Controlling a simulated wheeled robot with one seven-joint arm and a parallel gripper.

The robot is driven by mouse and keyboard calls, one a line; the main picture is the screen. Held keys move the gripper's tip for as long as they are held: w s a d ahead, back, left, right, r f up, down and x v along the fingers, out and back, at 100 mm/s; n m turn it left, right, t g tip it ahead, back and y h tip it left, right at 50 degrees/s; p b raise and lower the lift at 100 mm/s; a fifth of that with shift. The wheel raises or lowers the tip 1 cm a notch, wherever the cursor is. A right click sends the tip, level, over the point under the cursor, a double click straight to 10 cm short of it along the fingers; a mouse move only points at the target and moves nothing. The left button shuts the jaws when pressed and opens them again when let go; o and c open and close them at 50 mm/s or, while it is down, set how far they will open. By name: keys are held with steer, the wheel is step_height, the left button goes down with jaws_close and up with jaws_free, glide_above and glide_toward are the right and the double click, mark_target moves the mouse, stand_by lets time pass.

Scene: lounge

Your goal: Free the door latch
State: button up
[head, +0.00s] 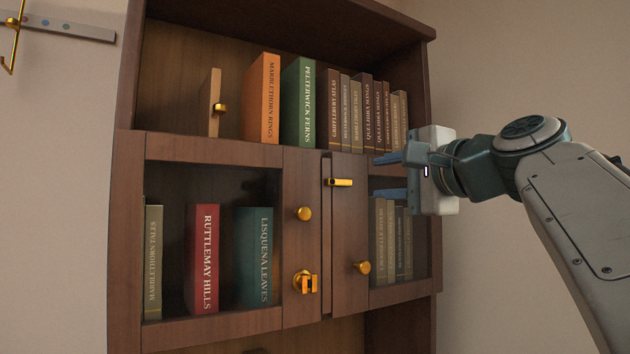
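A dark wooden bookcase has two glazed doors meeting near its middle. The left door (300,250) carries a round brass knob (303,214) and, below it, a brass catch (305,282) with a squared bracket. The right door (348,225) carries a horizontal brass bar (339,182) near its top and a round brass knob (362,267) lower down. Which brass piece is the latch's moving part, I cannot tell. Both doors look closed. My gripper (381,177) is open and empty, its two blue fingers pointing left in front of the right door, right of the brass bar and apart from it.
More books, including a red one (202,258), show behind the door glass. A rail with brass hooks (65,27) is on the left wall.

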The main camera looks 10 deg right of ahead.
mark_target(344, 182)
steer(key=p+x, duration=0.1)
steer(key=x, duration=0.9)
steer(key=shift+p, duration=0.4)
steer(key=shift+c, duration=0.3)
jaws_close()
